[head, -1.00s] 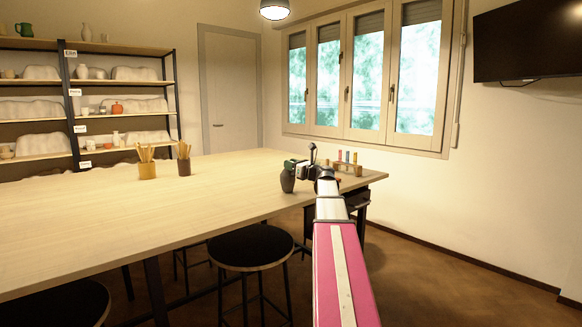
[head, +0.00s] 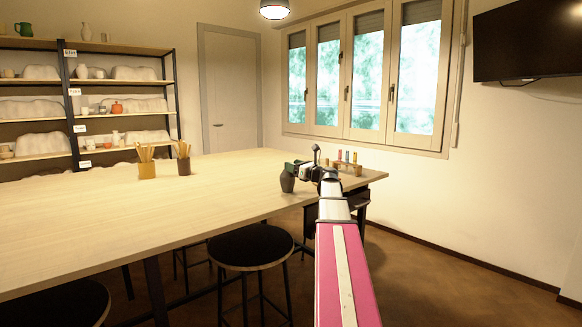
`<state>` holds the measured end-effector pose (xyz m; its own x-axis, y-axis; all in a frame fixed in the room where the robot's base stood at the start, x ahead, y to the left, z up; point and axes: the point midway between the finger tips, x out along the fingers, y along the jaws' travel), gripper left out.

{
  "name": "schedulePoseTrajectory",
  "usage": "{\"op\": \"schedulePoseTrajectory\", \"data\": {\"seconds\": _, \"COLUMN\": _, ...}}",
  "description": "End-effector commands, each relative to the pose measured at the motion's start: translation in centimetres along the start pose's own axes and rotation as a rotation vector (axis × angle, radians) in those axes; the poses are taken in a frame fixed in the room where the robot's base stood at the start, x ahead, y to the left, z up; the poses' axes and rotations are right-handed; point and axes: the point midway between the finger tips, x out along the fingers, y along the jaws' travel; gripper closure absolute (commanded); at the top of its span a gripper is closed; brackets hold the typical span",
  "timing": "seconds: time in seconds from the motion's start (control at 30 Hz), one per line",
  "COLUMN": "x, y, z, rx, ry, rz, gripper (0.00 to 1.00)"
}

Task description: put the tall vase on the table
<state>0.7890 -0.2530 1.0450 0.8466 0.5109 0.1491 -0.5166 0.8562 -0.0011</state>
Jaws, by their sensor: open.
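A dark grey vase (head: 288,180) stands upright on the wooden table (head: 220,185), near its front edge toward the right end. My gripper (head: 292,170) is open at the upper part of the vase, reaching in from the right. At this size I cannot tell whether the fingers touch the vase. The gripper covers part of the vase's top.
Two pots of wooden tools (head: 147,168) stand further left on the table. A rack of coloured tubes (head: 346,161) is behind my wrist. Stools (head: 250,248) stand along the front edge.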

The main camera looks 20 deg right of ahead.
Motion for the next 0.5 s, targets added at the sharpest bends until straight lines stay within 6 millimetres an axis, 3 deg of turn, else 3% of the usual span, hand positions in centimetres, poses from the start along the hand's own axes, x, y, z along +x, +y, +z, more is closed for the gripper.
{"op": "schedulePoseTrajectory", "data": {"seconds": 0.3, "x": -6.6, "y": 0.2, "z": 0.0, "rx": 0.001, "ry": -0.001, "rz": -0.002, "gripper": 0.46}}
{"op": "schedulePoseTrajectory", "data": {"seconds": 0.5, "x": -9.3, "y": 0.1, "z": 0.0, "rx": 0.001, "ry": 0.0, "rz": -0.001, "gripper": 0.46}}
